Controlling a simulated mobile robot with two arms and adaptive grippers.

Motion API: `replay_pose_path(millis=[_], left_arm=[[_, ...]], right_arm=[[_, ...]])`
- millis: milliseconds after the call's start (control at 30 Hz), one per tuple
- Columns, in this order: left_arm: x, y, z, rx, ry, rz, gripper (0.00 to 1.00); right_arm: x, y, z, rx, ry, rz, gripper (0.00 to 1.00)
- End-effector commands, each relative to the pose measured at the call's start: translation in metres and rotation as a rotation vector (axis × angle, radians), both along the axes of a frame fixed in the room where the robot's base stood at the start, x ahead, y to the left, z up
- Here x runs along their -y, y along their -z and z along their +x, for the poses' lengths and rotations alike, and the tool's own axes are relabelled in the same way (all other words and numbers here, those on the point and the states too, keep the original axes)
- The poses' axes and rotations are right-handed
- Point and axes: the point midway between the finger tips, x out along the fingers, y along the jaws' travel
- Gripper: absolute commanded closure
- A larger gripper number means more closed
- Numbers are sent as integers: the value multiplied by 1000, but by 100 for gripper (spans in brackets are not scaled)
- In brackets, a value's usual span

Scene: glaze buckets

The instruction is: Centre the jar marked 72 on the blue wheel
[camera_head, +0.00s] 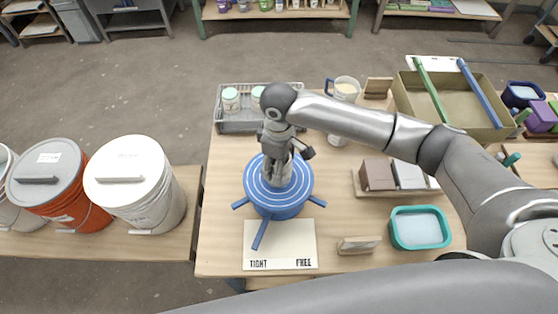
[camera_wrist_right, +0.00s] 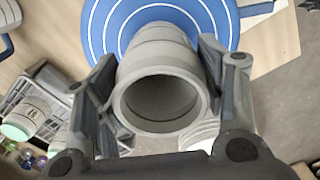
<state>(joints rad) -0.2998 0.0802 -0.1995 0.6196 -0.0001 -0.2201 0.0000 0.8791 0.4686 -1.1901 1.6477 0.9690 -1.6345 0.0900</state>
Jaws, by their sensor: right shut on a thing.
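The blue wheel (camera_head: 262,200) with white rings stands on the wooden table; it also fills the top of the right wrist view (camera_wrist_right: 100,25). A grey open-mouthed jar (camera_head: 276,174) is upright over the wheel's middle, and I cannot tell whether its base touches. In the right wrist view the jar (camera_wrist_right: 160,70) has its mouth toward the camera, between the fingers. No number on it is visible. My right gripper (camera_head: 285,146) is shut on this jar from above and hides part of it. My left gripper is not in view.
A grey tray (camera_head: 238,126) behind the wheel holds jars with pale green lids. A card (camera_head: 280,240) marked TIGHT and FREE lies in front, under a blue handle. A wooden block (camera_head: 359,245), teal tub (camera_head: 420,228) and brick holder (camera_head: 398,190) stand right. Lidded buckets (camera_head: 140,185) stand left.

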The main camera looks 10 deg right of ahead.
Motion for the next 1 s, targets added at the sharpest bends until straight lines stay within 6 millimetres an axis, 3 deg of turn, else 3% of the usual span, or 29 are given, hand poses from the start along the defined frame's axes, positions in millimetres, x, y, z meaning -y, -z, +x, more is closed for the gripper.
replay_pose_path(millis=[33,67,233,667,1000], left_arm=[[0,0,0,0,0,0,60],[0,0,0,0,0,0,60],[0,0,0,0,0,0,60],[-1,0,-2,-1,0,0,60],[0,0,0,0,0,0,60]], right_arm=[[0,0,0,1,0,1,70],[0,0,0,1,0,1,33],[0,0,0,0,0,0,11],[0,-6,0,1,0,1,11],[-1,-72,1,5,0,3,11]])
